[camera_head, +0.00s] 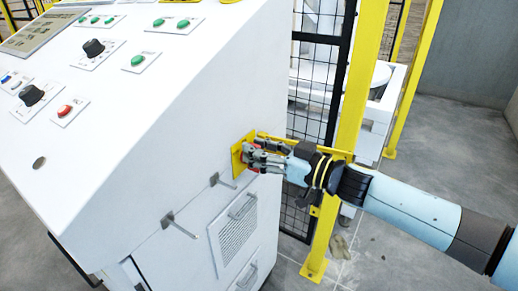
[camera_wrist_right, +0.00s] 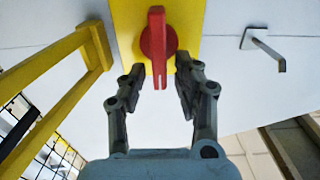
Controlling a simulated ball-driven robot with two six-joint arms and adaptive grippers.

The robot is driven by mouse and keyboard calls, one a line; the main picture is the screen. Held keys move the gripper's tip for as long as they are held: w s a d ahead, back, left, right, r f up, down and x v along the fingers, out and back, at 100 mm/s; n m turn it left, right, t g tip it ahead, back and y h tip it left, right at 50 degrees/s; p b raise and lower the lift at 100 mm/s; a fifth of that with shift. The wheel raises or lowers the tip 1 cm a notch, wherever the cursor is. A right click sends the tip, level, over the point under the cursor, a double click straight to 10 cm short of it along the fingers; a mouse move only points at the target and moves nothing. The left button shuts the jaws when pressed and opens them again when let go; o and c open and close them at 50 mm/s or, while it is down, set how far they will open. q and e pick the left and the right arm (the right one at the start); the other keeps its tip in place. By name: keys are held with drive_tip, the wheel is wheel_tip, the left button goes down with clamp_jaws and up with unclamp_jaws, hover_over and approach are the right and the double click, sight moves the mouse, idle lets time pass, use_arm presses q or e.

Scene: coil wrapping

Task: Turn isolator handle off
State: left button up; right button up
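The isolator has a yellow plate (camera_head: 237,163) on the side of the white control cabinet, with a red handle largely hidden by my right gripper in the head view. In the right wrist view the red handle (camera_wrist_right: 157,45) stands upright on its round red base, on the yellow plate (camera_wrist_right: 187,18). My right gripper (camera_wrist_right: 158,88) is open, with one finger on each side of the handle's lower end. A gap shows between each finger and the handle. In the head view my right gripper (camera_head: 258,158) is at the plate. My left gripper is not in view.
The white cabinet (camera_head: 190,110) carries buttons and black knobs (camera_head: 93,48) on its sloped top. Metal latch handles (camera_head: 180,226) stick out below the isolator; one (camera_wrist_right: 265,48) shows right of the plate. A yellow post (camera_head: 352,90) and black mesh fence stand close beside my right arm.

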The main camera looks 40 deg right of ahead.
sight(238, 161)
clamp_jaws()
drive_tip(key=shift+n, duration=0.3)
drive_tip(key=n, duration=0.2)
drive_tip(key=a+n, duration=0.1)
drive_tip(key=n, duration=0.4)
drive_tip(key=shift+s+a+f, duration=0.3)
drive_tip(key=shift+f, duration=0.05)
drive_tip(key=n, duration=0.3)
drive_tip(key=f+n+b, duration=0.1)
drive_tip(key=shift+s+a+n, duration=0.15)
drive_tip(key=shift+a+n, duration=0.15)
drive_tip(key=n, duration=0.1)
drive_tip(key=n+b, duration=0.1)
drive_tip(key=n, duration=0.1)
drive_tip(key=shift+s+a+f, duration=0.1)
drive_tip(key=shift+a+f, duration=0.05)
drive_tip(key=shift+f, duration=0.2)
drive_tip(key=shift+f+n+b, duration=0.25)
drive_tip(key=shift+n+b, duration=0.6)
drive_tip(key=shift+n, duration=0.55)
